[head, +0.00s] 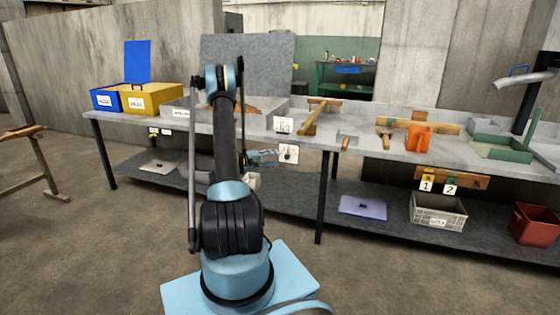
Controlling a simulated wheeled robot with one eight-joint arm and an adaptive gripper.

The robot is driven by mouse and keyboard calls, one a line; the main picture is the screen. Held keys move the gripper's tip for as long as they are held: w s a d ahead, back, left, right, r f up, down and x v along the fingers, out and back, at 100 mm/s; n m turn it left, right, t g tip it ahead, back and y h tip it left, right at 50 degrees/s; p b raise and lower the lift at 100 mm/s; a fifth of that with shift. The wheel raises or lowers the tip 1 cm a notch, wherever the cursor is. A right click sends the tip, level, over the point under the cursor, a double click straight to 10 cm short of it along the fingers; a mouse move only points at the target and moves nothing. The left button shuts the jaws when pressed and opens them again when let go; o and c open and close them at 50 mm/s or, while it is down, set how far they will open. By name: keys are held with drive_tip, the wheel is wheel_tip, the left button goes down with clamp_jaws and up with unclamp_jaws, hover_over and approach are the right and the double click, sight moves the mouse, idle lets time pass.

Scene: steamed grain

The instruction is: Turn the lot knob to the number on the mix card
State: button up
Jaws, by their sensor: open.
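A white plate (291,147) with a small dark knob (287,156) is on the front of the workbench, below the tabletop edge. Marks around the knob are too small to read, and I cannot tell where it points. A white card (284,125) stands on the bench above the plate; its writing is too small to read, so I cannot confirm it is the mix card. My gripper (268,158) is just left of the knob, open and seemingly empty. I cannot tell whether it touches the knob. My arm hides part of the bench behind it.
The long bench (368,146) holds a blue box (105,100), a yellow box (152,101), wooden tools and an orange block (417,139). Tags 1 and 2 hang on a wooden rail (462,181). A grey crate (437,212) is on the lower shelf. The floor in front is clear.

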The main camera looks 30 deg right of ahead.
drive_tip(key=a, duration=0.5)
drive_tip(key=shift+w+a+r, duration=0.2)
drive_tip(key=shift+a+r, duration=0.15)
drive_tip(key=shift+a, duration=0.05)
